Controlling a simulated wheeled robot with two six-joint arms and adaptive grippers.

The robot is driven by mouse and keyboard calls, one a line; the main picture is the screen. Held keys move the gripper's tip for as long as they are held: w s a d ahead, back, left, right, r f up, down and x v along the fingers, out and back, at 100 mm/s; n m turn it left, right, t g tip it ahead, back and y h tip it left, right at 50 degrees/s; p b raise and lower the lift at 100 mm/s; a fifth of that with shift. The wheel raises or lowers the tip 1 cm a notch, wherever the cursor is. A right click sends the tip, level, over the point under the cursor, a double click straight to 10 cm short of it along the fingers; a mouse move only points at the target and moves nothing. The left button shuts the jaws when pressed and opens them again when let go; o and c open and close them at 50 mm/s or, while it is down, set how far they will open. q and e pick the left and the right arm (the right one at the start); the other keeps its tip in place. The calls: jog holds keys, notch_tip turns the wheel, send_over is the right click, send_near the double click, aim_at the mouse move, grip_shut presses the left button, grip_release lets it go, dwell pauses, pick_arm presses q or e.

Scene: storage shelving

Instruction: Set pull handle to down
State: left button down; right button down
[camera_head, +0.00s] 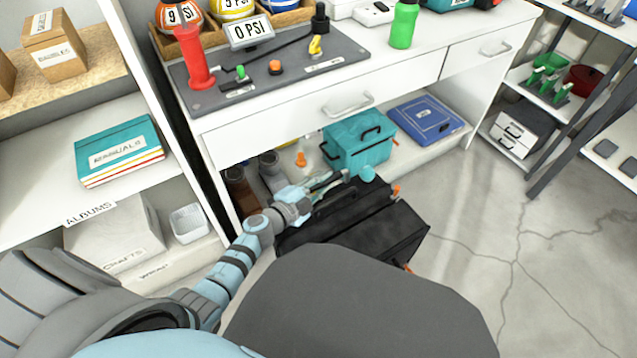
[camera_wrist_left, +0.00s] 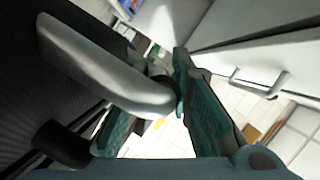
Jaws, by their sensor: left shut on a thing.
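A black case (camera_head: 385,225) stands on the floor in front of the white workbench. A smooth grey pull handle (camera_wrist_left: 110,75) runs out from a dark ribbed surface in the left wrist view. My left gripper (camera_head: 336,183) is at the far upper side of the case. In the left wrist view its teal fingers (camera_wrist_left: 160,100) are on both sides of the handle's end, shut on it. The handle stands out from the dark surface at a slant. In the head view the gripper and arm hide much of the handle. My right gripper is in neither view.
A teal toolbox (camera_head: 357,145) and a blue case (camera_head: 427,118) sit under the workbench (camera_head: 285,122), close behind my gripper. A shelf with teal manuals (camera_head: 120,150) and a white basket (camera_head: 190,222) stands at left. The concrete floor at right is clear.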

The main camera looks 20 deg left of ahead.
pick_arm(q)
jog(key=c, duration=1.4)
grip_release()
jog(key=shift+s+f, duration=0.1)
jog(key=shift+f, duration=0.25)
jog(key=shift+c, duration=0.2)
jog(key=shift+r, duration=0.1)
jog(key=shift+r, duration=0.1)
notch_tip(320, 180, up, 10)
